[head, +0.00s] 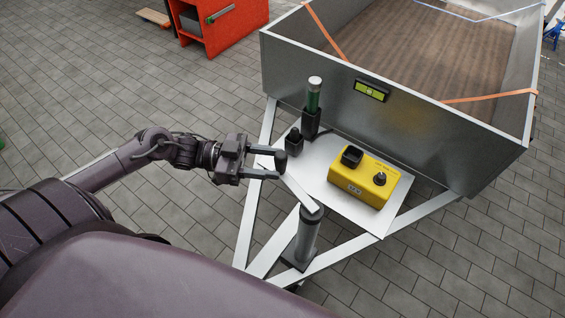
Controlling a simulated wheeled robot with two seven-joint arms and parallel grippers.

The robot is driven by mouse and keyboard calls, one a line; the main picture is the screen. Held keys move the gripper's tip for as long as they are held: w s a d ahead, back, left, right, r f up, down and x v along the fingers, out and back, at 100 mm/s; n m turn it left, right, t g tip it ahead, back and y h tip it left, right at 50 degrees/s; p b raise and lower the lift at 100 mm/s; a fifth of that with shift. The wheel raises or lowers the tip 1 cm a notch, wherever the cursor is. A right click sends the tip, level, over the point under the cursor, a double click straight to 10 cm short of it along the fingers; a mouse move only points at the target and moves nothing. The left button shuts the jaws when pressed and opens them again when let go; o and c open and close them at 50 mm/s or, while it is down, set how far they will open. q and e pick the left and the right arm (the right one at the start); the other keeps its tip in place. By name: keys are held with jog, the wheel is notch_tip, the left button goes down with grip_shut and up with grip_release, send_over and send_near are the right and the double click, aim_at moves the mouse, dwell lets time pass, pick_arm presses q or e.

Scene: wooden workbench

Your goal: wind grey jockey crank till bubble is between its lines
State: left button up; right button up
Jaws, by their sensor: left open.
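The grey jockey stand (305,240) rises from the trailer's drawbar, with its crank arm (297,193) reaching up and left from its top. The crank's dark knob (280,160) stands at the arm's outer end. My left gripper (273,163) is open, with its fingers on either side of the knob or very near it; contact cannot be told. The bubble level (370,90) is a yellow-green vial in a black frame on the trailer's front wall. The bubble's place between its lines is too small to tell. My right gripper is not in view.
A yellow box (363,179) with a black knob and a dark block sits on the white drawbar plate (355,217). A green-and-white cylinder (314,95) stands in a black holder behind the crank. A red cabinet (228,25) stands at the back left. Paving is clear at right.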

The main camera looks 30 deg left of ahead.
aim_at(298, 187)
pick_arm(q)
jog(key=shift+x, duration=1.45)
grip_shut()
